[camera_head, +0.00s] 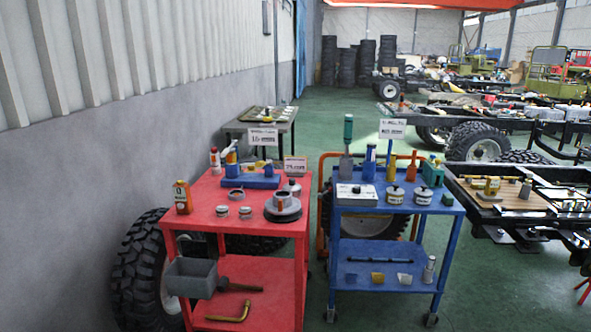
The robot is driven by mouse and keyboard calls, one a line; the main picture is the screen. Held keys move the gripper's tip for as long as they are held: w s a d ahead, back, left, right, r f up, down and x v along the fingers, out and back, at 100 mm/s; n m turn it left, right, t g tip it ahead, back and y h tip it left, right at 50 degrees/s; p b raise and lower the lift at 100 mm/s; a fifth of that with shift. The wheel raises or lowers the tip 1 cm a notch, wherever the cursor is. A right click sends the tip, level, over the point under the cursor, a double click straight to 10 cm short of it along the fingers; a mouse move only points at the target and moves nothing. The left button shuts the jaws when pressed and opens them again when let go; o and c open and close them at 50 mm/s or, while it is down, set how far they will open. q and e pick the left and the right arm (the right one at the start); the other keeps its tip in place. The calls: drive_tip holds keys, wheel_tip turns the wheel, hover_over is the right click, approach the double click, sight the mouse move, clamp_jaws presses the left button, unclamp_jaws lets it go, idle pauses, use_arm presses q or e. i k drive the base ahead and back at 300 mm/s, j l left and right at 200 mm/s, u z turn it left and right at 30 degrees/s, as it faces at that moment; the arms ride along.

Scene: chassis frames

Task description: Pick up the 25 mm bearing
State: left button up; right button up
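Two small silver ring-shaped parts sit on the top of the red cart (213,236): a left ring (222,210) and a right ring (245,212). A wider grey ring (236,196) lies just behind them. These look like bearings, but I cannot tell which is the 25 mm one, as no size marking is readable. A larger grey hub-like part (283,207) sits at the cart's right edge. Neither of my grippers shows in the head view.
The red cart's top also holds an orange bottle (182,197), a blue block (251,181) and a sign (295,166). A blue cart (390,231) with jars and bottles stands right of it. A wall and large tyre (147,270) flank the left. Green floor lies in front.

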sight(245, 212)
drive_tip(key=i+j, duration=0.3)
drive_tip(key=j, duration=0.15)
drive_tip(key=i+j, duration=0.3)
drive_tip(key=j, duration=0.15)
drive_tip(key=i+j, duration=0.35)
drive_tip(key=j, duration=0.15)
drive_tip(key=i+j, duration=0.3)
drive_tip(key=j, duration=0.15)
